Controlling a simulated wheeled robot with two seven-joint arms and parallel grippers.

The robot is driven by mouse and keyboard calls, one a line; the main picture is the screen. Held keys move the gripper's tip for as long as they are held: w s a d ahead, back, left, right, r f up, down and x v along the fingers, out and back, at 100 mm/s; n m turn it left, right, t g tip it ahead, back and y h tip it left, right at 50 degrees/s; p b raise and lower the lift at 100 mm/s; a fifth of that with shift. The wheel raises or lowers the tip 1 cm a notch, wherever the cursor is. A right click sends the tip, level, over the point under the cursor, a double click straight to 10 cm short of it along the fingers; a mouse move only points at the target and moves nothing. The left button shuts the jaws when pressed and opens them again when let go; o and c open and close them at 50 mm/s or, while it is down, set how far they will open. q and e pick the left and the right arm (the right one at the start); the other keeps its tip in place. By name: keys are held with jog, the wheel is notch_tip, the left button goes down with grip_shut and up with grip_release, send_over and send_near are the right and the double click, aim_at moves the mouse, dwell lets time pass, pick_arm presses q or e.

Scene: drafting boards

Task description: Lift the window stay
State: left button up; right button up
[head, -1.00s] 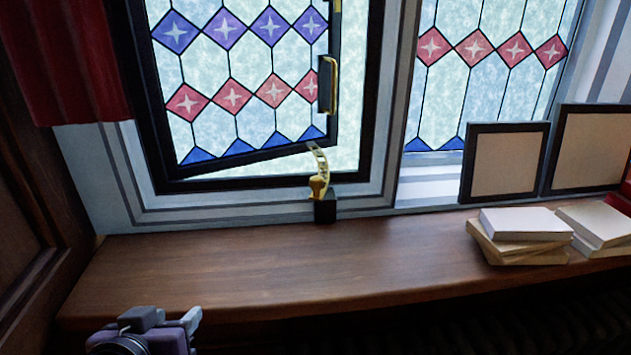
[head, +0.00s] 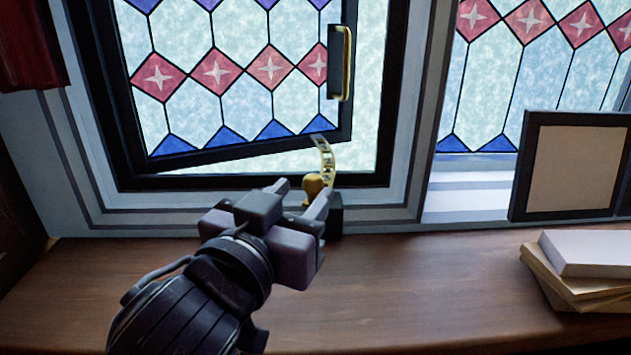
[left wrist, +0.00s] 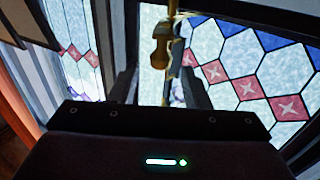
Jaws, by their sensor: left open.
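The window stay (head: 326,162) is a curved brass bar with holes, running from the bottom of the tilted casement window (head: 243,150) down to a brass knob (head: 313,186) by a dark block (head: 335,214) on the sill. My left gripper (head: 304,193) is open at the knob, one finger on each side of it in the head view. In the left wrist view the brass knob (left wrist: 161,50) stands between the two fingers, with the stay partly hidden behind it. I cannot tell whether the fingers touch it. My right gripper is not in view.
The wooden sill (head: 420,290) is clear to the right of my arm. Stacked books (head: 585,265) and a dark-framed panel (head: 570,165) stand at the right. A brass handle (head: 346,62) is on the casement's right edge. A red curtain hangs at the upper left.

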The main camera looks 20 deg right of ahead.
aim_at(309, 187)
pick_arm(q)
jog(key=x, duration=0.4)
jog(key=shift+w+d+f, duration=0.1)
jog(key=shift+w+d, duration=0.15)
jog(key=shift+w, duration=0.1)
jog(key=shift+p, duration=0.3)
grip_shut()
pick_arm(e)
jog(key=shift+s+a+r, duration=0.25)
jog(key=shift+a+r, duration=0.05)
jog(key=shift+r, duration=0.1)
